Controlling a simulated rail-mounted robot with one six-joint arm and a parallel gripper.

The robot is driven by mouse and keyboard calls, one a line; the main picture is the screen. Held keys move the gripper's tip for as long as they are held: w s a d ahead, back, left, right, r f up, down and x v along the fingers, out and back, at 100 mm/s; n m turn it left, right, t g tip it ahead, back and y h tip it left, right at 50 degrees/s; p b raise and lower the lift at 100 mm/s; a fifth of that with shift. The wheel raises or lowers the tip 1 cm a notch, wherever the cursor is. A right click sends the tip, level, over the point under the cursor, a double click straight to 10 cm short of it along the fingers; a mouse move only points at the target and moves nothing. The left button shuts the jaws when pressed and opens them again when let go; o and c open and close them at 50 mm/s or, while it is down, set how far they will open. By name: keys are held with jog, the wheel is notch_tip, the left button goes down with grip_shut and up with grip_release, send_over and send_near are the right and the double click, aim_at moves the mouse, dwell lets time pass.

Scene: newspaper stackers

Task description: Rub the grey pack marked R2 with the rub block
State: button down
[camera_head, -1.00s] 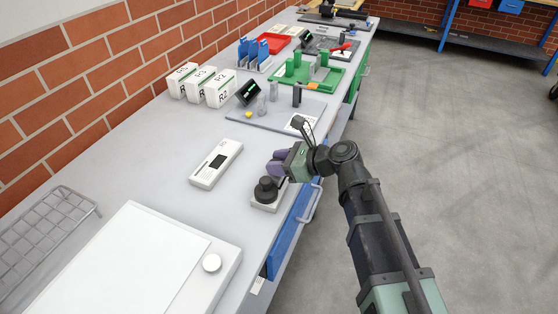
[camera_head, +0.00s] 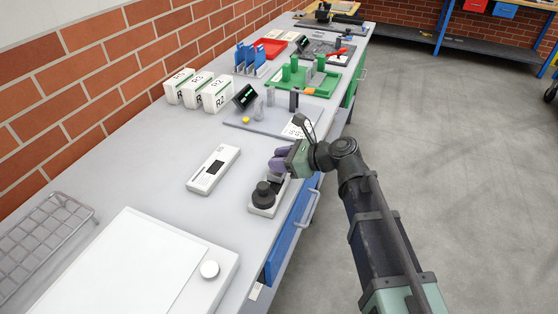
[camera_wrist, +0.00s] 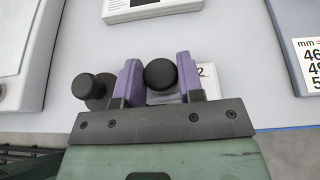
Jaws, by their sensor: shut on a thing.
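The pack marked R2 (camera_head: 217,96) stands upright at the wall side in the head view, the right-hand one of three pale packs. My gripper (camera_head: 281,160) is low over the bench's front edge. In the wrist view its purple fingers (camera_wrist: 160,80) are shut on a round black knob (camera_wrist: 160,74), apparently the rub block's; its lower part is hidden. A white surface with a "2" (camera_wrist: 203,72) shows just right of the fingers. A second black knob (camera_wrist: 88,87) is just left of them; in the head view it stands on a pale base (camera_head: 262,208).
A white flat machine (camera_head: 130,265) and wire rack (camera_head: 45,235) are nearer. A grey board (camera_head: 270,118) with small upright pieces and a number sheet lies beyond. Bare bench separates the device from the packs.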

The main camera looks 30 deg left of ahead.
jog(key=shift+w+a, duration=0.15)
jog(key=shift+w, duration=0.55)
jog(key=shift+w+a, duration=0.15)
jog(key=shift+w, duration=0.5)
notch_tip(320, 180, up, 7)
jog(key=p, duration=0.7)
